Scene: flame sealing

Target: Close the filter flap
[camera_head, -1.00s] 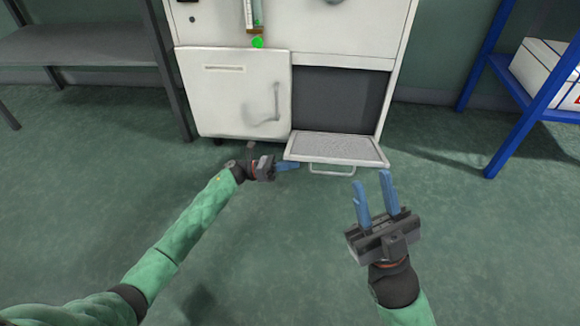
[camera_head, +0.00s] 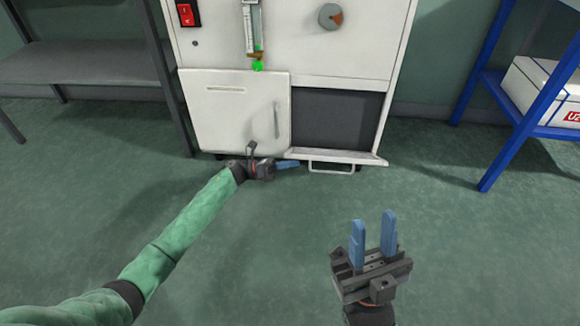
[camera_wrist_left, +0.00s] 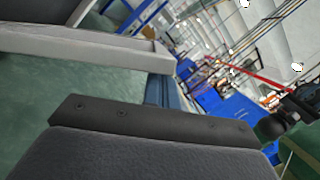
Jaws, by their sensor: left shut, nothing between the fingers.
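The filter flap (camera_head: 372,158) hangs at the bottom of the cabinet opening, partly tilted up, and I see it nearly edge-on. Its handle (camera_head: 331,170) faces out along the front. The dark opening (camera_head: 336,118) above it is uncovered. My left gripper (camera_head: 287,164) is shut and empty, its blue fingers at the flap's left corner, seemingly beneath it; contact is hard to tell. In the left wrist view a pale edge (camera_wrist_left: 90,44), likely the flap's, crosses just ahead of the blue fingers (camera_wrist_left: 165,90). My right gripper (camera_head: 373,240) is open and empty, in front of the cabinet.
A closed white door (camera_head: 232,108) with a handle is left of the opening. A red switch (camera_head: 187,14) and a knob (camera_head: 330,16) are higher on the cabinet. A grey shelf (camera_head: 80,68) stands left and a blue rack (camera_head: 510,100) right. The floor in front is clear.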

